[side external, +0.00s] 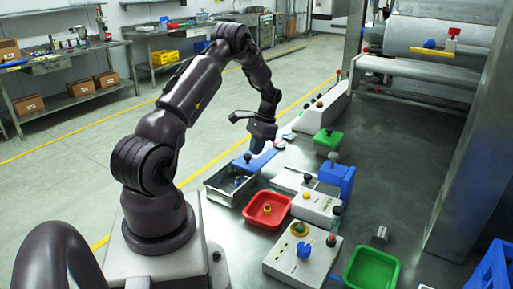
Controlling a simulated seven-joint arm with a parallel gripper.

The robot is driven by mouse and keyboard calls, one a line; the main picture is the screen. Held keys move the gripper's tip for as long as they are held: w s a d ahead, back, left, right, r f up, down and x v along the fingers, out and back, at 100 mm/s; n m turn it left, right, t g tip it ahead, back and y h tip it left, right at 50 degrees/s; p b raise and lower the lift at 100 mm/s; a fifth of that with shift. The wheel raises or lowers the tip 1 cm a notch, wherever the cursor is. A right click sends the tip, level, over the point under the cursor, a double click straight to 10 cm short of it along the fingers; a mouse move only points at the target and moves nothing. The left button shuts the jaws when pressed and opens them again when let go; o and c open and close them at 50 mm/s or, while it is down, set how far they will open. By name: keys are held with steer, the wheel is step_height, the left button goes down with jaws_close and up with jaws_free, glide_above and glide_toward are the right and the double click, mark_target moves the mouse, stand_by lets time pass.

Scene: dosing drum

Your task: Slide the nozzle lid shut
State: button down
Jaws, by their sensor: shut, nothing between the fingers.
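My gripper (254,149) points down above a flat blue panel (264,161) at the centre of the side view. It is shut and empty. A dark round knob (247,158) shows at the panel's left end, just below the fingers; I cannot tell whether they touch it. The blue panel lies at the far right end of an open grey metal box (218,187), which has a small blue item inside. The panel looks like a sliding lid, but I cannot tell for sure that it is the nozzle lid. The box's interior is largely uncovered.
A red tray (255,220) stands right of the box. White control boxes (282,259) with knobs, a blue block (347,182), a green block (327,152) and a green tray (371,285) crowd the metal table. A large roller machine (430,36) stands behind. The table's right part is fairly clear.

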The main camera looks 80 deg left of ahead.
steer(key=s+d, duration=0.9)
steer(key=shift+s+d, duration=0.25)
steer(key=shift+w, duration=0.1)
steer(key=shift+w+a, duration=0.15)
steer(key=shift+w, duration=0.15)
steer(key=w+v, duration=0.2)
steer(key=v, duration=0.9)
steer(key=shift+w+a, duration=0.35)
steer(key=shift+a, duration=0.05)
